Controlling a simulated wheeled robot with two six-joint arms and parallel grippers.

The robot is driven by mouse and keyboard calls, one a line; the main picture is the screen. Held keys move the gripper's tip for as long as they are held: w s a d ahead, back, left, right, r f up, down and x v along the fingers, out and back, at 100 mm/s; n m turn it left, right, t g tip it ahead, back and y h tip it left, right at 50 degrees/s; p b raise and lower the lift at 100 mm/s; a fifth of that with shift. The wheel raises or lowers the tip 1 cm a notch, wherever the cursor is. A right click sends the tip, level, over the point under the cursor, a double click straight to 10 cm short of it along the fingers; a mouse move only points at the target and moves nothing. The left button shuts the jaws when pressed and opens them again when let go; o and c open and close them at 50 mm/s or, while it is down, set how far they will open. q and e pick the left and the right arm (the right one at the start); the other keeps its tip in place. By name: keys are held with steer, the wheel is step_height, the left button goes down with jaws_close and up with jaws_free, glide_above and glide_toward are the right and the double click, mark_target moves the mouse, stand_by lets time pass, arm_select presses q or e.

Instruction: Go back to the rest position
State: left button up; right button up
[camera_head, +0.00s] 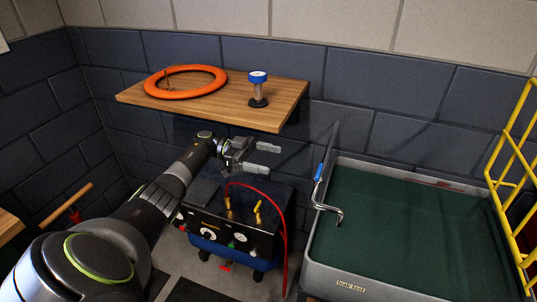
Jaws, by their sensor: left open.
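My left gripper (268,158) is open and empty. It hangs in the air below the front edge of the wooden shelf and above the compressor, with its two fingers pointing right. My left arm comes in from the lower left. My right gripper is not in view.
A wooden shelf (215,107) holds an orange ring (212,73) and a blue-topped valve-like part (258,88). A compressor (208,223) with a red hose (284,225) stands below. A grey tub (345,280) with a green inside and a yellow wire rack (510,150) are at right.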

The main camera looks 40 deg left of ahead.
arm_select(q)
steer(key=shift+s+a, duration=0.1)
steer(key=shift+a, duration=0.15)
steer(key=shift+d, duration=0.15)
